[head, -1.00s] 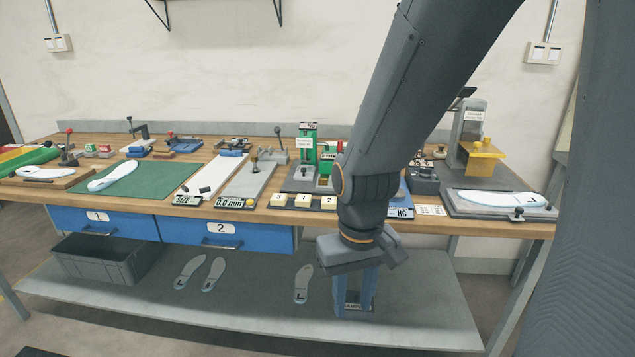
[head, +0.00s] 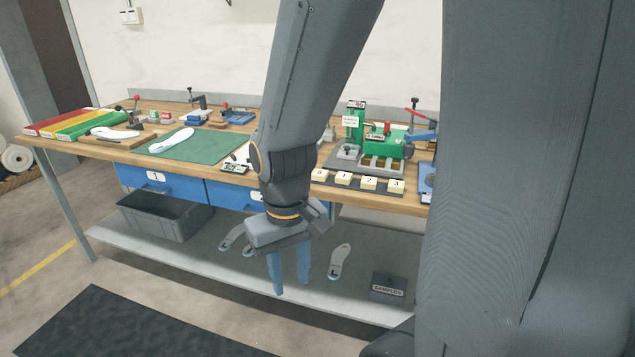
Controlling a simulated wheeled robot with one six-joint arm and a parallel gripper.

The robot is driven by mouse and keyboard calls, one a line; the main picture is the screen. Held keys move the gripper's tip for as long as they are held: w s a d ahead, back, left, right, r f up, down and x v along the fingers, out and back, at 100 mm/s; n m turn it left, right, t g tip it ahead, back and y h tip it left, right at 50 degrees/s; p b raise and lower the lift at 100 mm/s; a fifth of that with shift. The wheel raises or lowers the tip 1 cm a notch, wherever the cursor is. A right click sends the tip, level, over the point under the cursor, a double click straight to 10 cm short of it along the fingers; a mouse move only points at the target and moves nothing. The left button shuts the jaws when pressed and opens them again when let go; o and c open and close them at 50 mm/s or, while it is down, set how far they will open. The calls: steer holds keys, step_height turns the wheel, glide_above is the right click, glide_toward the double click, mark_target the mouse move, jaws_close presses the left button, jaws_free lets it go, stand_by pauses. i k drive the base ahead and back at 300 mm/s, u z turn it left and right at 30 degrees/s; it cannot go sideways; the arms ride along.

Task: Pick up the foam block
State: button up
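Several small cream blocks (head: 369,183) with numbers on them sit in a row on a dark strip at the bench's front edge. They may be foam, but I cannot tell which one is the foam block. My gripper (head: 290,287) points down in front of the bench, below the tabletop and to the left of the blocks. Its two blue-grey fingers are apart, with nothing seen between them. My arm hides the middle of the bench.
The wooden bench (head: 95,150) carries a green mat (head: 212,146), a green fixture (head: 385,148) and red, yellow and green strips at left. The lower shelf holds a grey crate (head: 160,222), insoles (head: 340,262) and a samples box (head: 388,288).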

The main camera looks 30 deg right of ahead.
mark_target(394, 185)
steer(key=u, duration=0.4)
steer(key=i, duration=1.25)
steer(key=z, duration=2.5)
